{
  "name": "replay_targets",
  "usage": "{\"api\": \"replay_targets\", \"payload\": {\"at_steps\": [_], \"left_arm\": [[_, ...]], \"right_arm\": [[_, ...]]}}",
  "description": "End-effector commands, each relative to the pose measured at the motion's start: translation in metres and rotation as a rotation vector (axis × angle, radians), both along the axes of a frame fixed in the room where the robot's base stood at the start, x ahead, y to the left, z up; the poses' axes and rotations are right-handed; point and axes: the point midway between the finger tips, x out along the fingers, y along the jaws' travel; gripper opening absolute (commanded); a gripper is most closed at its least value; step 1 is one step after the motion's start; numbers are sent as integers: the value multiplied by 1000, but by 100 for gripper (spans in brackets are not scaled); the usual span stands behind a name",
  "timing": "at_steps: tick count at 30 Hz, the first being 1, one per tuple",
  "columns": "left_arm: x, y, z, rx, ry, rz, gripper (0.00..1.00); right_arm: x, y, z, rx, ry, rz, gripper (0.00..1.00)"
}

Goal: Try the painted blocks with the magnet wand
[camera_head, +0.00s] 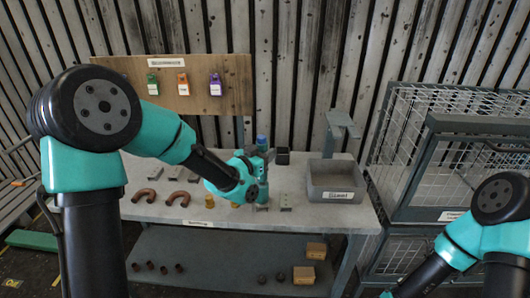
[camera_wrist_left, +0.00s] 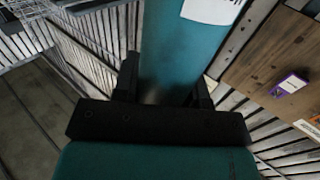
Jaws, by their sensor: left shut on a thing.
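My left gripper (camera_head: 258,180) is over the front middle of the workbench. In the left wrist view its fingers (camera_wrist_left: 165,92) are shut on a thick teal cylinder with a white label (camera_wrist_left: 195,40), which looks like the wand. A blue top (camera_head: 262,142) stands up just behind the gripper in the head view. I cannot tell which are the painted blocks. The wand's lower end is hidden. My right arm shows at lower right; its gripper is out of view.
Copper U-bends (camera_head: 178,198) lie at left. A wooden board (camera_head: 225,95) holds green, orange and purple tags. A wire cage (camera_head: 450,160) stands right.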

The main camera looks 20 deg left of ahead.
Motion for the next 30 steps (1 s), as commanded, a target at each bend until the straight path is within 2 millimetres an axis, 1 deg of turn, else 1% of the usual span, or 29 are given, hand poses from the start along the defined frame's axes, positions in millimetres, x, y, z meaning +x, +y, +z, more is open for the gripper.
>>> {"api": "replay_targets", "payload": {"at_steps": [8,30], "left_arm": [[0,0,4,0,-1,0,0],[0,0,50,-1,-4,0,0]], "right_arm": [[0,0,0,0,0,0,43],[0,0,0,0,0,0,43]]}}
